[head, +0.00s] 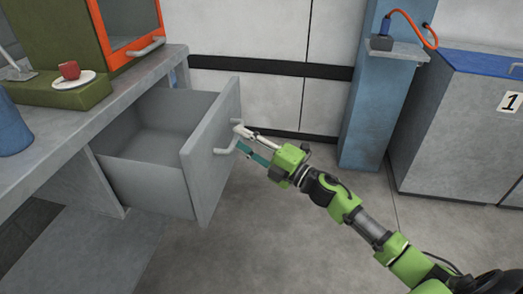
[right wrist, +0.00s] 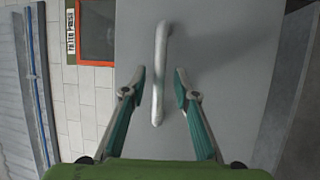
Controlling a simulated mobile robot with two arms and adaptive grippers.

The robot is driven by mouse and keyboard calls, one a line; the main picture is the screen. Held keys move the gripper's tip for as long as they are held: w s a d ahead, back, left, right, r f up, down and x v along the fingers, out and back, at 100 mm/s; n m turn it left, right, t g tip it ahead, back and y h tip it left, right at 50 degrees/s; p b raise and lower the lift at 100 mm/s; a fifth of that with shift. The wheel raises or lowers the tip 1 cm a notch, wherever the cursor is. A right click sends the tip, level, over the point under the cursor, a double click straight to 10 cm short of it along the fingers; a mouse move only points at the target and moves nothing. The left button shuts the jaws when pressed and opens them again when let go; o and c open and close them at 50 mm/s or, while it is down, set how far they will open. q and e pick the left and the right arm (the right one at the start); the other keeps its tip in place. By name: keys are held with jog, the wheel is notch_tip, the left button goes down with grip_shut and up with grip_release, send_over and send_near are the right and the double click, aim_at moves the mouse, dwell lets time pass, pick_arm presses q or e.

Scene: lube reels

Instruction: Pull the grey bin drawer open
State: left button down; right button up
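The grey bin drawer (head: 205,160) stands pulled well out from under the bench in the head view, its inside empty. Its pale bar handle (head: 226,150) is on the front panel; in the right wrist view the handle (right wrist: 161,60) runs upright across the grey panel (right wrist: 220,60). My right gripper (head: 243,140) is at the handle. In the right wrist view its two teal fingers (right wrist: 160,85) stand one on each side of the bar, with a gap on both sides. It is open and holds nothing. My left gripper is not in view.
The bench (head: 60,130) above the drawer bears a green block (head: 65,95) with a white plate and red item, and a cabinet with an orange frame (head: 140,50). A blue pillar (head: 375,120) and grey cabinet (head: 450,130) stand right. The floor (head: 270,230) before the drawer is clear.

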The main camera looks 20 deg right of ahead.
jog(key=v, duration=0.9)
jog(key=shift+s+d, duration=0.2)
jog(key=shift+s, duration=0.15)
